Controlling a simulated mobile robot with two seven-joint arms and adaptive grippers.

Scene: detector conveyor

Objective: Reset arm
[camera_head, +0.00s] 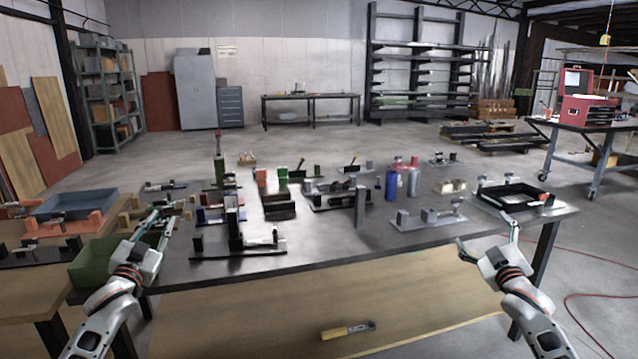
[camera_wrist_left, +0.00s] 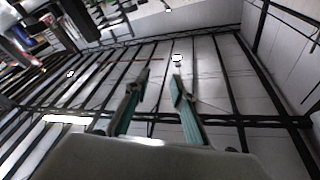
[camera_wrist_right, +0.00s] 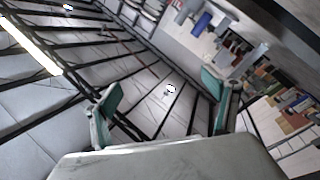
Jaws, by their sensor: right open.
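My left gripper (camera_head: 160,222) is at the left end of the dark worktable, above the green bin. In the left wrist view its two fingers (camera_wrist_left: 160,85) stand apart with a narrow gap and nothing between them. My right gripper (camera_head: 488,236) is at the front right edge of the table, below the black tray. In the right wrist view its fingers (camera_wrist_right: 160,95) are spread wide and empty. Both wrist views look up at the roof beams and walls.
The dark worktable (camera_head: 330,245) carries several small fixtures, blue cylinders (camera_head: 391,186) and a black tray (camera_head: 511,197). A green bin (camera_head: 95,262) sits at the left. A yellow-handled tool (camera_head: 347,331) lies below the front edge. The table's front right surface is clear.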

